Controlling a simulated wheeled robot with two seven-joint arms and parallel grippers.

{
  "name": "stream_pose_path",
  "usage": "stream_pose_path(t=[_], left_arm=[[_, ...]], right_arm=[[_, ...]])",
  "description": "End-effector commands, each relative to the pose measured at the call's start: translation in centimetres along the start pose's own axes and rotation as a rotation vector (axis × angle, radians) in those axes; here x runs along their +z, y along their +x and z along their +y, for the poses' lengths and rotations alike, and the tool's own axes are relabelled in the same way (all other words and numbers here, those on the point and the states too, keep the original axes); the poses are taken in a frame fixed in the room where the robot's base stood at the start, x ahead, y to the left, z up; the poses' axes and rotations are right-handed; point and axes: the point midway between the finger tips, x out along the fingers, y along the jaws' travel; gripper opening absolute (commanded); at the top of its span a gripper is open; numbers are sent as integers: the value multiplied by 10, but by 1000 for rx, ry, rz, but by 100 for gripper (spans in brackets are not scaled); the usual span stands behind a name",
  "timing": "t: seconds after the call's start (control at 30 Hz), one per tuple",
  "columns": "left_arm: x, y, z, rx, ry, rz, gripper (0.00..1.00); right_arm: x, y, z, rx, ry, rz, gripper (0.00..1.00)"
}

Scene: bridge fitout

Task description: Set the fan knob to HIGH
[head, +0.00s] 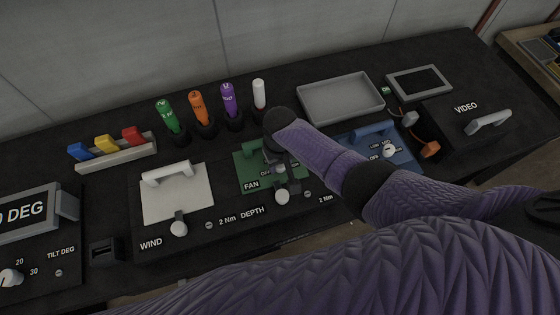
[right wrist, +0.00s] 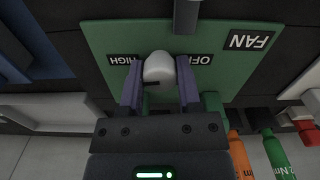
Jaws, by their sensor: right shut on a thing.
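The fan panel is a green plate (head: 246,176) in the middle of the console, partly hidden by my right arm in the head view. In the right wrist view the green plate (right wrist: 112,38) appears upside down, with a HIGH label (right wrist: 123,60) left of the knob and an OFF label (right wrist: 199,59) right of it. The pale fan knob (right wrist: 160,68) stands between the fingers of my right gripper (right wrist: 160,88), which is shut on it. A short dark mark shows on the knob; its exact setting is unclear. My right gripper (head: 277,170) is over the plate in the head view. My left gripper is not in view.
A white WIND plate (head: 178,205) with a handle is left of the fan panel, and a blue plate (head: 405,158) is right of it. Several coloured drivers, including an orange one (head: 200,108), stand behind. A grey tray (head: 340,99) lies at the back.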

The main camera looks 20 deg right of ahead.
Motion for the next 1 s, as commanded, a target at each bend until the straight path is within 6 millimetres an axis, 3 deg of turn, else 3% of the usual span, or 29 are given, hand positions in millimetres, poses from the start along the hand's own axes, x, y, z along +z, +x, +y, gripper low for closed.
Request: stream_pose_path(t=[0.13,0.37,0.4,0.57,0.83,1.0], left_arm=[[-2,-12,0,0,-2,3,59],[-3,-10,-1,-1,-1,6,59],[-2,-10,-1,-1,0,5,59],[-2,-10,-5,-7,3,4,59],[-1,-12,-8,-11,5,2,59],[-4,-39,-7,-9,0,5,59]], right_arm=[[0,-3,0,0,129,-1,0],[0,0,0,0,142,2,0],[0,0,0,0,141,2,47],[0,0,0,0,141,1,78],[0,-2,0,0,140,1,78],[-1,-42,0,-1,140,5,78]])
